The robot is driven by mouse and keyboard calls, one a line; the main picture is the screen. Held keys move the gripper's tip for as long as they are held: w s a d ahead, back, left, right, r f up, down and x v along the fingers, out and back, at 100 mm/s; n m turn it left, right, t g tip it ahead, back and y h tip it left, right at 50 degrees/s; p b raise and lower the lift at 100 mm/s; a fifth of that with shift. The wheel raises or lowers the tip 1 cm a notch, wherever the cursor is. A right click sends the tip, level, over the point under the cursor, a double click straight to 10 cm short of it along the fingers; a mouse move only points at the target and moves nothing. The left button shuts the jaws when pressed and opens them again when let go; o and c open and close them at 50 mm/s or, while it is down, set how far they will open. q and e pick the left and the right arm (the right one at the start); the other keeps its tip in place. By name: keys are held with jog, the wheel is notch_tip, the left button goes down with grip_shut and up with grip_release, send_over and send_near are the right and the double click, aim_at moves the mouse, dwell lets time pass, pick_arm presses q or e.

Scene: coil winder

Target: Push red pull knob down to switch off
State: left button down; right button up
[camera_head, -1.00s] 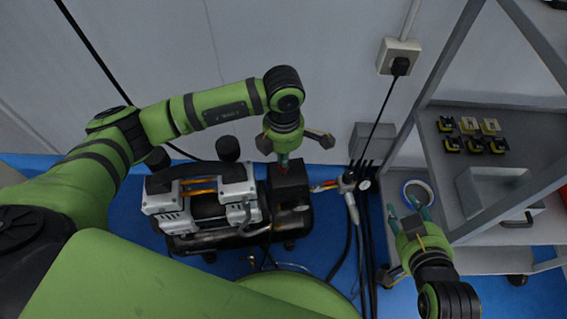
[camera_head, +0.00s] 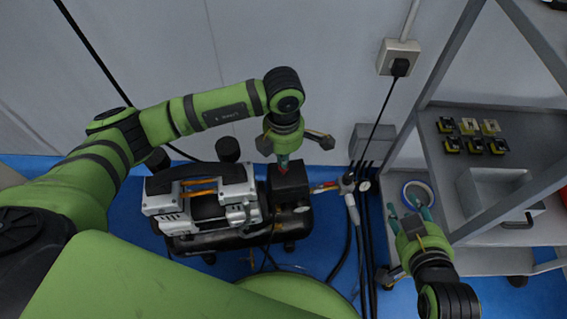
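The compressor (camera_head: 205,200), black with silver motor heads, stands on the blue floor. A black switch box (camera_head: 289,183) sits at its right end. A small bit of the red pull knob (camera_head: 283,169) shows at the top of the box, mostly hidden by my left gripper. My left gripper (camera_head: 284,160) points down right over the knob, its fingertips close together; I cannot tell whether they touch the knob or hold it. My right gripper (camera_head: 413,212) is off to the right near the shelf, its two green fingertips apart and nothing between them.
Hoses and a gauge fitting (camera_head: 347,184) lie right of the switch box. A grey shelf unit (camera_head: 437,150) holds several small yellow-black parts and a grey bin (camera_head: 493,187). A round blue-rimmed roll (camera_head: 418,190) lies by my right gripper. A wall socket (camera_head: 399,57) has a cable plugged in.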

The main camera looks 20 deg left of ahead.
pick_arm(q)
jog(key=shift+f+b, duration=0.75)
jog(key=shift+f, duration=0.1)
dwell(0.5)
jog(key=shift+r+p, duration=2.2)
jog(key=shift+r, duration=0.95)
jog(key=shift+f, duration=0.1)
jog(key=shift+s, duration=0.1)
